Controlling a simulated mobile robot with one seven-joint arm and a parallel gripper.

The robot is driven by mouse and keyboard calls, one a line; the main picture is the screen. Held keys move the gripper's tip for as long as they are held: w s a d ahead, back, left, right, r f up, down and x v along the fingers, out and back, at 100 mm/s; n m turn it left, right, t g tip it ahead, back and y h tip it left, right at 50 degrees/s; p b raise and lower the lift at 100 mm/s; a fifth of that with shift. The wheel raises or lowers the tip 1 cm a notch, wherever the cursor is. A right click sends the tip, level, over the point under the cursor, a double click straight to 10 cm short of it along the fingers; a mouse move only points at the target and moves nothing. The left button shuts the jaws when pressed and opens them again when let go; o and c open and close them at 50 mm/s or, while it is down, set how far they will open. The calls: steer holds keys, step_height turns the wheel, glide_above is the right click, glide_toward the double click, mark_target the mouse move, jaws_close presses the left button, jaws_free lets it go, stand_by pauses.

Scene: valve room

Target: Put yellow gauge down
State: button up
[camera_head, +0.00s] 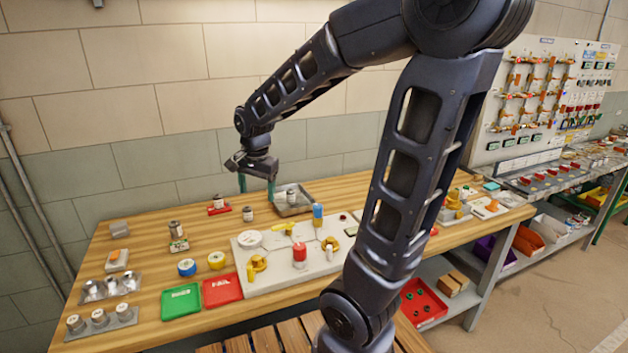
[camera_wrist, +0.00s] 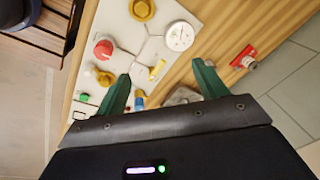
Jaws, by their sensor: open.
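My gripper (camera_head: 256,188) is open and empty, its two green fingers pointing down above the back of the wooden workbench. In the wrist view my gripper (camera_wrist: 162,72) also shows nothing between its fingertips; the board lies beyond them. A round yellow piece with a dark centre (camera_head: 216,260) sits on the bench, left of the white board (camera_head: 281,278) and apart from my gripper. I cannot tell for sure whether it is the yellow gauge. A white-faced dial (camera_head: 249,239) is on the board; it also shows in the wrist view (camera_wrist: 180,36).
A blue round piece (camera_head: 186,267) sits beside the yellow one. A green tray (camera_head: 181,302) and red tray (camera_head: 222,290) lie in front. A metal tray (camera_head: 294,210) is near my gripper. The board carries a red knob (camera_wrist: 103,48). Bare wood shows at the back left.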

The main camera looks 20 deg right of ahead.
steer(key=s+d+r+n+t, duration=0.2)
steer(key=s+d+r+n, duration=0.4)
steer(key=s+d, duration=0.6)
steer(key=n, duration=0.2)
steer(key=shift+s+r+n+t, duration=0.2)
steer(key=shift+s+n+t, duration=0.1)
steer(key=shift+s+t, duration=0.1)
